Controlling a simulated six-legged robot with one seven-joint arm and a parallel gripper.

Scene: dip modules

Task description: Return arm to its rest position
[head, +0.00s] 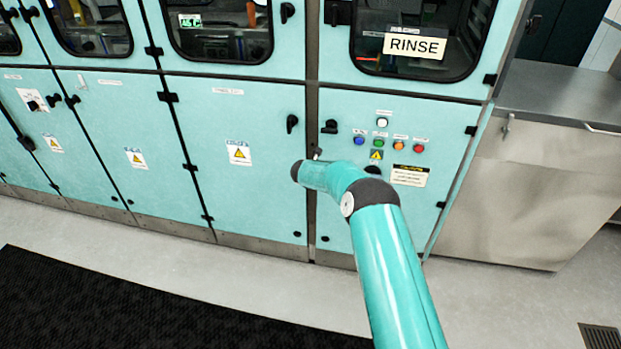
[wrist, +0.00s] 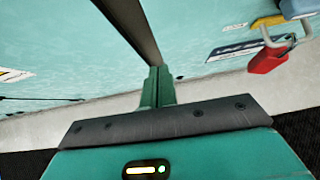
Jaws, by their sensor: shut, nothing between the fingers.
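My teal arm reaches up from the bottom right in the head view and bends left at a dark joint. Its far end is in front of the lower cabinet doors; the fingers cannot be made out clearly there. In the wrist view my gripper (wrist: 158,80) shows its green fingers together, with nothing between them. The fingers point toward the teal cabinet front, near a dark vertical strip (wrist: 130,24). Whether they touch the cabinet cannot be told.
Teal cabinets (head: 260,185) with a RINSE sign (head: 414,46) and coloured buttons (head: 381,150) stand ahead. A red padlock (wrist: 268,60) hangs at the wrist view's upper right. A steel counter (head: 550,185) stands right. Grey floor (head: 480,305) and a black mat (head: 130,310) lie in front.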

